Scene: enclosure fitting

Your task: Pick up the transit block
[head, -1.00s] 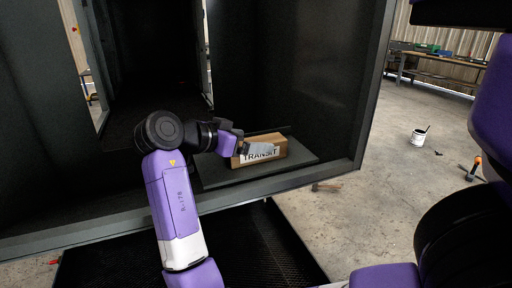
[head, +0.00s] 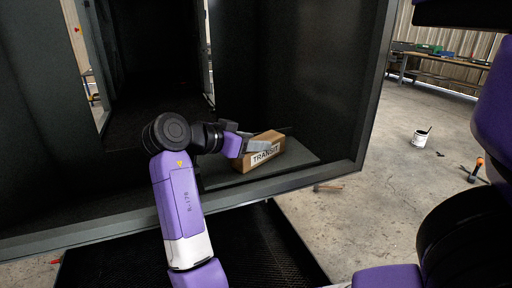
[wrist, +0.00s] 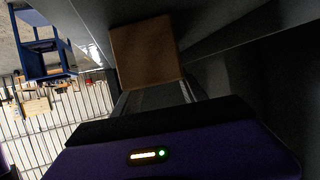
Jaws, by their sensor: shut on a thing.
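The transit block (head: 266,157) is a brown box with a white label reading TRANSIT, inside the dark enclosure above a flat grey pad (head: 298,158). My gripper (head: 260,145) is shut on it, with a grey finger across its upper side. The block sits askew, its right end higher in the picture than its left. I cannot tell whether its underside is fully clear of the pad. In the wrist view, the block's plain brown face (wrist: 146,52) shows beyond my gripper; the fingertips are largely hidden there.
The enclosure's front sill (head: 225,201) and right wall edge (head: 376,85) bound the opening. A dark mesh mat (head: 275,250) lies on the floor in front. A white paint pot (head: 419,138) and a hammer (head: 474,170) are on the floor at right, well apart.

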